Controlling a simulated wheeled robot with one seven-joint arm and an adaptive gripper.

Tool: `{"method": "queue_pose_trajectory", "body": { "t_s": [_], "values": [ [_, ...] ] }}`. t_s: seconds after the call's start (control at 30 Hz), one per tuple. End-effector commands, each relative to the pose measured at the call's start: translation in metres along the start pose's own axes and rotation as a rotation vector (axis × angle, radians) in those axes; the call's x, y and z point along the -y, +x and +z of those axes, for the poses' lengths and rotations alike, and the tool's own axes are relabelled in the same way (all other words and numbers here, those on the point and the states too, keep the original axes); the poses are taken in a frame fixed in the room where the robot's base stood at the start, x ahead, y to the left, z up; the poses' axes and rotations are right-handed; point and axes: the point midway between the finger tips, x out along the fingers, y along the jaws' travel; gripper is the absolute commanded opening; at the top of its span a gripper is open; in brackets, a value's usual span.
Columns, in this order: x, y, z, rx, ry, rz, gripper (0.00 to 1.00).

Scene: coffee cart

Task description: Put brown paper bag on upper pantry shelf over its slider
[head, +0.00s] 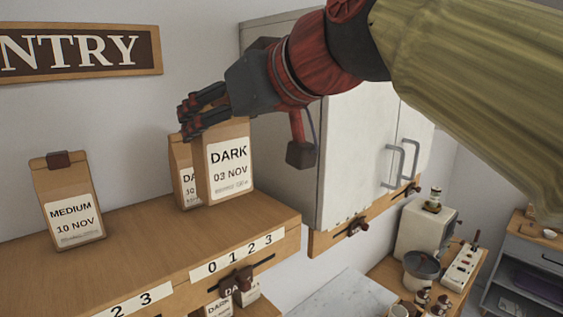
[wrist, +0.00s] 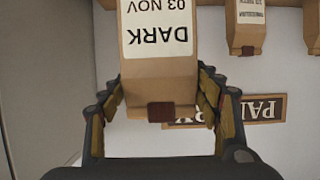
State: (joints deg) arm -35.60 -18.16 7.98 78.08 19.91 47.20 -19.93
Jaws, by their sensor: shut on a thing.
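A brown paper bag (head: 225,168) labelled DARK 03 NOV is at the right end of the upper pantry shelf (head: 150,240). My gripper (head: 203,110) is shut on its top from above. In the wrist view the bag (wrist: 155,60) sits between the two fingers, its folded top with a brown clip toward me. The bag looks upright; whether its base touches the shelf I cannot tell. Below it on the shelf's front edge is a slider (head: 236,281) with a dark knob, under a 0 1 2 3 scale (head: 238,256). Another DARK bag (head: 183,170) stands behind it, partly hidden.
A MEDIUM 10 NOV bag (head: 70,205) stands at the shelf's left. More bags (head: 219,306) show on a lower level. A white cabinet (head: 355,150) stands close to the right. A PANTRY sign (head: 80,52) hangs on the wall. The shelf between the bags is clear.

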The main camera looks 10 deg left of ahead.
Motion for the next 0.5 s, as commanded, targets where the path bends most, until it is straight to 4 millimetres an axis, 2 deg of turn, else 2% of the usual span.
{"method": "queue_pose_trajectory", "body": {
  "t_s": [0.03, 0.2, 0.5],
  "values": [
    [-0.004, 0.013, 0.0, 0.002, 0.001, 0.0, 0.12],
    [-0.009, 0.04, 0.018, 0.0, 0.0, 0.0, 0.12],
    [-0.014, 0.063, 0.031, 0.0, 0.001, 0.0, 0.12]
  ]
}}
